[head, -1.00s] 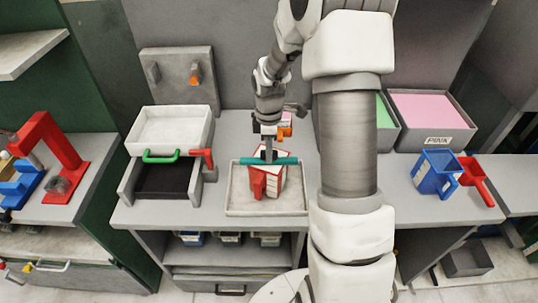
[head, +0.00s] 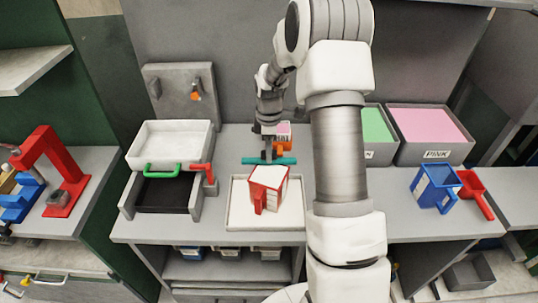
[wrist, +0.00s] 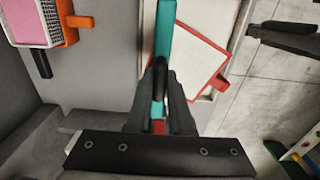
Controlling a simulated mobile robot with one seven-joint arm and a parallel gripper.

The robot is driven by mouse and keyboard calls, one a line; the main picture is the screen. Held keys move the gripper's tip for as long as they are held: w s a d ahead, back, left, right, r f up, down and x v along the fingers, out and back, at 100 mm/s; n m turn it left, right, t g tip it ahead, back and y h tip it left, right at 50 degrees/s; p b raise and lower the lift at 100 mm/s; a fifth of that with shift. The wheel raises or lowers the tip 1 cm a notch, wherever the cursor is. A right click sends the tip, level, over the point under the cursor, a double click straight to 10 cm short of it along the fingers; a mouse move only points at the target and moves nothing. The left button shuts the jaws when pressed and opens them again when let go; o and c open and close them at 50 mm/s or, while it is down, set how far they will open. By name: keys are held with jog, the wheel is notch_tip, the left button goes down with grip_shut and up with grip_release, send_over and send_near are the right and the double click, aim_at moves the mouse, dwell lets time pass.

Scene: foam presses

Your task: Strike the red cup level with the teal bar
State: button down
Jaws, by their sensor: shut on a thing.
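The red cup (head: 257,196) stands in a shallow pale tray (head: 237,217) on the bench, its handle toward me. White material fills it to about the rim; I cannot tell how level it is. In the wrist view the red cup's white top (wrist: 194,62) shows right of the bar, partly hidden by it. My gripper (head: 267,156) is shut on the teal bar (head: 285,161), which lies crosswise just behind the cup in the head view. The teal bar (wrist: 165,32) also shows between the fingers of my gripper (wrist: 160,90) in the wrist view.
A small orange-handled pink-topped container (head: 284,130) stands behind the bar. A press with a green handle (head: 161,169) is at left. Bins with green (head: 376,126) and pink foam (head: 428,124) are behind at right. A blue cup (head: 434,188) and red scoop (head: 475,192) stand at right.

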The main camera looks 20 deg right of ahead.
jog(key=shift+w+d+r+p, duration=0.2)
jog(key=shift+w+r+p, duration=0.3)
jog(key=shift+r, duration=0.2)
jog(key=shift+w+d+r+p, duration=0.25)
jog(key=shift+w+r+p, duration=0.3)
jog(key=shift+r, duration=0.2)
jog(key=shift+w+d+r+p, duration=0.2)
jog(key=shift+w+r+p, duration=0.3)
jog(key=shift+r, duration=0.2)
jog(key=shift+a, duration=0.1)
jog(key=s+a+f+m+b, duration=0.3)
jog(key=s+a+f+m, duration=0.1)
jog(key=s+a+m, duration=0.7)
jog(key=shift+s+a+f+m, duration=0.3)
jog(key=shift+a+m, duration=0.4)
jog(key=shift+m, duration=0.5)
